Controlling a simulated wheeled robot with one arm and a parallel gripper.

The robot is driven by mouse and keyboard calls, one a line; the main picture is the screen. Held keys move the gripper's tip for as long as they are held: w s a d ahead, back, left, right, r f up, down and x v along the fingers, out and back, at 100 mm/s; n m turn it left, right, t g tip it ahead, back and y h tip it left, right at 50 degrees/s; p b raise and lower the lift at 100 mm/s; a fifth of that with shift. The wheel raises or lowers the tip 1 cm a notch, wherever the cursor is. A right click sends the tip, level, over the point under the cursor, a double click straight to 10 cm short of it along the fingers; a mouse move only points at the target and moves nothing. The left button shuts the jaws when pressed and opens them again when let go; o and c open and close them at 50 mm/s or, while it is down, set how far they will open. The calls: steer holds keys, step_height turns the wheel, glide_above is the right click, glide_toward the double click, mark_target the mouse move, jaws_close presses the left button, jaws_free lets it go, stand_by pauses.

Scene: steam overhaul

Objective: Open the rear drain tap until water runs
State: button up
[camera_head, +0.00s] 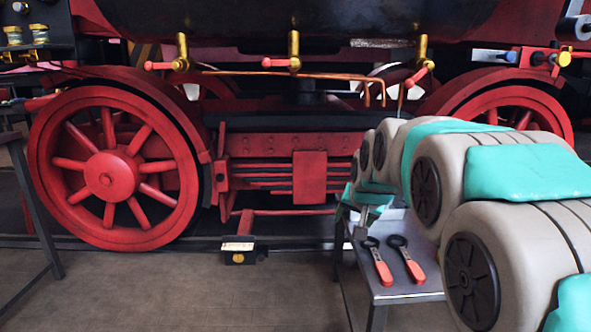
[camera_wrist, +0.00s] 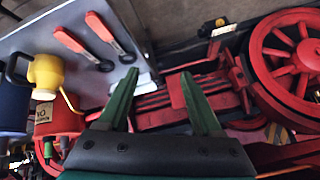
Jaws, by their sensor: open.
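In the head view, brass taps with red handles sit in a row under the dark boiler: a left tap (camera_head: 181,52), a middle tap (camera_head: 294,50) and a right tap (camera_head: 423,60). The left and middle handles lie about level; the right handle slants. I cannot tell which is the rear one. Copper pipes (camera_head: 367,92) run below them, with no water visible. My gripper (camera_wrist: 158,73) is open and empty in the wrist view, its green fingers apart, with red underframe beyond. In the head view my arm covers part of the right side.
A metal table (camera_head: 402,290) bears two red-handled tools (camera_head: 378,262). The wrist view also shows a yellow jug (camera_wrist: 46,74), a blue vessel (camera_wrist: 13,105) and a red can (camera_wrist: 57,118) there. Red spoked wheels (camera_head: 112,175) flank the frame.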

steer(key=s+f+n+g, duration=0.1)
steer(key=s+f+g, duration=0.2)
steer(key=s, duration=1.1)
steer(key=s+d+f+n+g, duration=0.1)
steer(key=s+f+g, duration=0.2)
steer(key=s+f, duration=0.4)
steer(key=s+d+f+n+g, duration=0.1)
steer(key=s+f, duration=0.4)
steer(key=s, duration=1.6)
steer(key=shift+s+f+n+g+h, duration=0.25)
steer(key=shift+n+g, duration=0.35)
steer(key=shift+g, duration=0.6)
steer(key=shift+w+d+r, duration=0.1)
steer(key=shift+w, duration=0.05)
